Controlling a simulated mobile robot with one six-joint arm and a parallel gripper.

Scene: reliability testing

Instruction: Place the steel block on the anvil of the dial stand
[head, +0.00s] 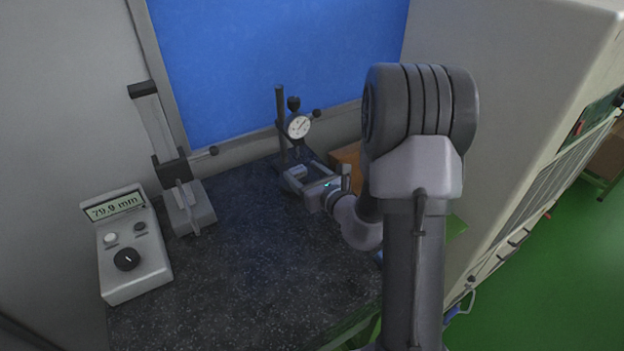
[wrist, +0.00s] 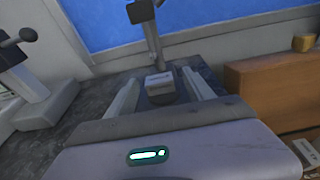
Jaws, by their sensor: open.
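The steel block (wrist: 160,84) is a small light-grey box with faint marks on its face. In the wrist view it sits on the dark anvil (wrist: 163,99) of the dial stand. My gripper (wrist: 160,77) is open, one finger on each side of the block with a gap on both sides. In the head view the block (head: 298,171) shows small between the fingers of my gripper (head: 300,172), below the dial. The dial stand (head: 281,112) has a dark post and a round white dial (head: 298,126). The dial is out of the wrist view.
A readout box (head: 135,245) showing 79.9 mm stands on the left of the dark granite table (head: 240,270). A second stand (head: 190,208) is beside it. A brown box (head: 347,157) is close to the right of my gripper. The table's front middle is clear.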

